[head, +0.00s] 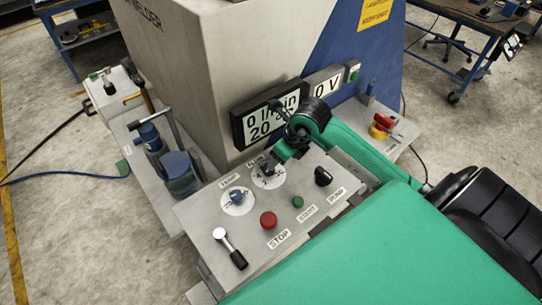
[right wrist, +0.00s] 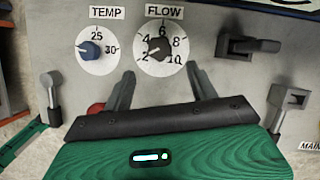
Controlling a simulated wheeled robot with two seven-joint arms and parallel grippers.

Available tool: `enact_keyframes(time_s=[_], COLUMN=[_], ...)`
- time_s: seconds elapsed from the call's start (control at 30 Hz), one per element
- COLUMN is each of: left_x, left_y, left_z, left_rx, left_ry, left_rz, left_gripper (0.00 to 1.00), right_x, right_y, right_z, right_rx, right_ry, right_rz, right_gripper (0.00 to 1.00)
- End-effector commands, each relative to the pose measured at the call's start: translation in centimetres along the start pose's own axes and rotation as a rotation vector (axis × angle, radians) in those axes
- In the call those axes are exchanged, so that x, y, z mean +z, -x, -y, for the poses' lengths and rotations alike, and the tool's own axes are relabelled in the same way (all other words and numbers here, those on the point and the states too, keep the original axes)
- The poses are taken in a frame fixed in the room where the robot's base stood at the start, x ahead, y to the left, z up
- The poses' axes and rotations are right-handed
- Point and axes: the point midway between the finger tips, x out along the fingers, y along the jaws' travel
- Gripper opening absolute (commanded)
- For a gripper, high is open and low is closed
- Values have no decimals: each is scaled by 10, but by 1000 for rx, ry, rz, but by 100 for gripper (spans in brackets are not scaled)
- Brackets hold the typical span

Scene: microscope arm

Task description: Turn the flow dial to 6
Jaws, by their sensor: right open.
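The flow dial (right wrist: 158,48) is a black knob on a white disc marked 2 to 10, under a FLOW label, with the 6 at the top. Where its pointer aims is hard to tell. In the head view its disc (head: 270,182) is partly covered by my right gripper (head: 277,165). In the right wrist view my right gripper (right wrist: 160,70) is open, its two fingers apart just below the dial, with nothing visible between them. The display (head: 268,117) reads 0 l/min and 20. My left gripper is not in view.
The blue TEMP dial (right wrist: 90,50) sits left of the flow dial. A black switch (right wrist: 250,46) is to the right. A red STOP button (head: 268,220), a green START button (head: 298,202) and a lever (head: 230,248) are lower on the panel. The display housing stands close behind.

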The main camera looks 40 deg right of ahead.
Motion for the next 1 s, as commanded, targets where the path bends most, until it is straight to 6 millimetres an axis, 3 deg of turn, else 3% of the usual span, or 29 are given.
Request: enact_keyframes(time_s=[0.2, 0.4, 0.83, 1.0], left_x=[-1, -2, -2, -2], left_y=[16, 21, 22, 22], left_z=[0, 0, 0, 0], left_rx=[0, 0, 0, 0], left_ry=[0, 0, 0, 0], left_rz=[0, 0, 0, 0], left_gripper=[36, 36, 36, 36], right_x=[1, 1, 0, 0], right_y=[-44, -71, -81, -81], right_z=[-1, -1, 0, 0], right_rx=[4, 3, 2, 2], right_ry=[-3, -2, 1, 1], right_rz=[-2, 0, 2, 2], right_gripper=[59, 59, 59, 25])
